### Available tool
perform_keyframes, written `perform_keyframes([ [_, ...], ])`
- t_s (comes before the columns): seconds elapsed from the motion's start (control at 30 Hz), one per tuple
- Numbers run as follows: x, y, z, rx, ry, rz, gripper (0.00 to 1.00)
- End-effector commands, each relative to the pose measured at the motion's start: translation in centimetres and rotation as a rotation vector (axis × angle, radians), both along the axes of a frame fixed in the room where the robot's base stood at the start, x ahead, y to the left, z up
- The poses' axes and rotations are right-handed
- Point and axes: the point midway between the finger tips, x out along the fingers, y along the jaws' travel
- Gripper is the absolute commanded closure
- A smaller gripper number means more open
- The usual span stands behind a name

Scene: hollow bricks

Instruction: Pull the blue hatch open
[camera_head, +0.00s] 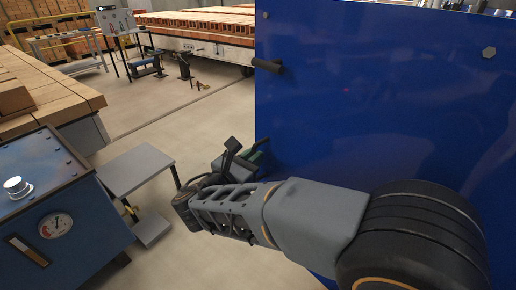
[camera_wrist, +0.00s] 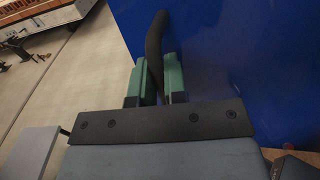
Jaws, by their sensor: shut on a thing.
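The blue hatch (camera_head: 380,100) is a large glossy panel filling the right side of the head view; it also fills the right of the wrist view (camera_wrist: 235,50). A curved black handle (camera_wrist: 155,45) is attached near its left edge. My gripper (camera_wrist: 157,82) has green fingers, one on each side of the handle, and is shut on it. In the head view my gripper (camera_head: 250,156) is at the left edge of the hatch, and the handle is mostly hidden by the gripper and arm.
A black peg (camera_head: 268,65) sticks out from the hatch's upper left. A blue box with a gauge (camera_head: 60,215) stands at left, beside a grey step (camera_head: 137,168). Pallets of bricks (camera_head: 210,25) are at the back. Open floor (camera_head: 170,120) lies left of the hatch.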

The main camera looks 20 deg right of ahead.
Motion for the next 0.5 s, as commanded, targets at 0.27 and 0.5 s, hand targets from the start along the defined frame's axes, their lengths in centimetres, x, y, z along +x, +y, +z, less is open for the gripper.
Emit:
perform_keyframes([
  [0.27, 0.06, 0.05, 0.11, -0.002, -0.002, 0.004, 1.0],
  [0.5, 0.09, 0.0, 0.14, -0.002, -0.003, 0.003, 0.72],
])
